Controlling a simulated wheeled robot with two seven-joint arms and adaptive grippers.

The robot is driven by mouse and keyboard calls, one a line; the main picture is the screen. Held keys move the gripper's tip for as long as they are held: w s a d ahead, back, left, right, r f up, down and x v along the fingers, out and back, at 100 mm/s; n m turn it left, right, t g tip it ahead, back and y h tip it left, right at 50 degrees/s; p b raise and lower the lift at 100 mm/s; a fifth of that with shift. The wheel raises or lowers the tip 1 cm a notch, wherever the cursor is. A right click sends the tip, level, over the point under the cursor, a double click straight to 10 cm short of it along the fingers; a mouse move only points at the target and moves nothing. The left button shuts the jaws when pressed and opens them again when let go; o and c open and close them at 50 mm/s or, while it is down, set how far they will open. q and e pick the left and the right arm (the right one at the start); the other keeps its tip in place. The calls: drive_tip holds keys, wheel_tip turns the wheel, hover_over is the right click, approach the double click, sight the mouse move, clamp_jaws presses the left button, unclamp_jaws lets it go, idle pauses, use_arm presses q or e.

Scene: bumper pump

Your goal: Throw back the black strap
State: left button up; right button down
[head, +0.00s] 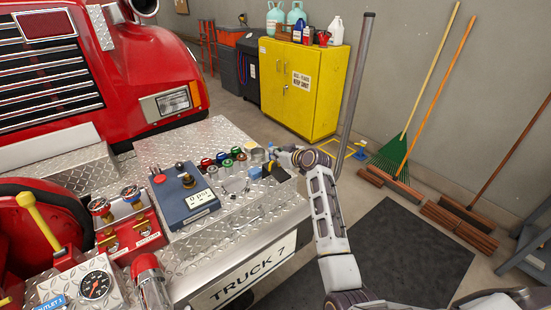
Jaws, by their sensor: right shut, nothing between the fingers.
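A small black piece (280,173) lies at the right edge of the diamond-plate bumper top, with a yellow part (268,168) against it. I cannot tell for sure whether it is the black strap. My right gripper (272,156) is over this corner of the bumper (165,150), close to the black and yellow pieces. It is shut and holds nothing. Its fingertips are small and partly lost among the fittings, so contact is unclear. My left gripper is not in view.
A blue-grey panel box (188,194) and several coloured caps (223,158) sit on the bumper, left of my right gripper. Gauges and a red valve block (128,225) stand at the left. A yellow cabinet (300,88) is behind; brooms (440,105) lean right. The dark mat (400,250) is clear.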

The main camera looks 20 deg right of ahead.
sight(273, 167)
drive_tip(key=shift+w+f, duration=0.1)
drive_tip(key=shift+w, duration=0.05)
idle(0.4)
drive_tip(key=shift+w+a+r, duration=0.1)
drive_tip(key=shift+w+r, duration=0.05)
drive_tip(key=shift+r, duration=0.3)
drive_tip(key=shift+w+a+r+p, duration=0.3)
drive_tip(key=shift+w+r+p, duration=0.5)
drive_tip(key=shift+w+p, duration=0.1)
drive_tip(key=b+v, duration=0.1)
drive_tip(key=v, duration=0.8)
drive_tip(key=shift+s+r+b, duration=0.15)
drive_tip(key=shift+r+b, duration=0.15)
drive_tip(key=shift+r, duration=0.2)
